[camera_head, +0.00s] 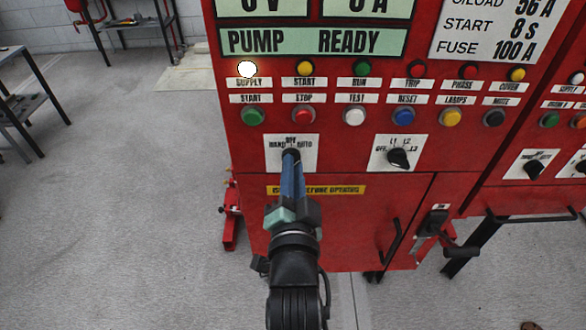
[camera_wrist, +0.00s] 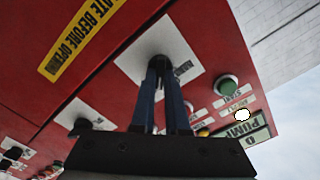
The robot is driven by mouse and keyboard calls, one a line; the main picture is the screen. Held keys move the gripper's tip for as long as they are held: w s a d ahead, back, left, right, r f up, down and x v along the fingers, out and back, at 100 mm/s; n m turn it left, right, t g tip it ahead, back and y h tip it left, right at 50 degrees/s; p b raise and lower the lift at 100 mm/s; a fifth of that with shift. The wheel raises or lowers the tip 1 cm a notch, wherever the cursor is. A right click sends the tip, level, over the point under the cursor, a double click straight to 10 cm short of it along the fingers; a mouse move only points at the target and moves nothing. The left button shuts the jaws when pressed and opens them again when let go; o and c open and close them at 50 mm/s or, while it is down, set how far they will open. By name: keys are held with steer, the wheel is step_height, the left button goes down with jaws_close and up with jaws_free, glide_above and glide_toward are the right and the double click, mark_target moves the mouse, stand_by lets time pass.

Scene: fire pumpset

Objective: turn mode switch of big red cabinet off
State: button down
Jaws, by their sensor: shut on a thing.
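The big red cabinet (camera_head: 400,215) fills the middle of the head view. Its mode switch (camera_head: 291,152) is a dark knob on a white plate marked HAND, OFF and AUTO. The plate (camera_wrist: 187,45) also shows in the wrist view. My gripper (camera_head: 290,160) reaches up to the knob from below, its two blue fingers close together. In the wrist view my gripper (camera_wrist: 162,68) is shut on the knob, right at the plate. The fingers cover most of the knob, so I cannot tell which mark it points to.
A second black selector (camera_head: 398,158) sits to the right. A row of push buttons (camera_head: 354,116) and lamps runs above, with the supply lamp (camera_head: 247,69) lit white. The floor at left is open.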

steer(key=shift+a+n+p, duration=0.15)
steer(key=shift+n+p, duration=0.75)
steer(key=shift+n, duration=3.3)
steer(key=c, duration=0.9)
jaws_free()
steer(key=shift+s, duration=0.15)
steer(key=shift+s+b, duration=1.15)
steer(key=shift+s, duration=5.2)
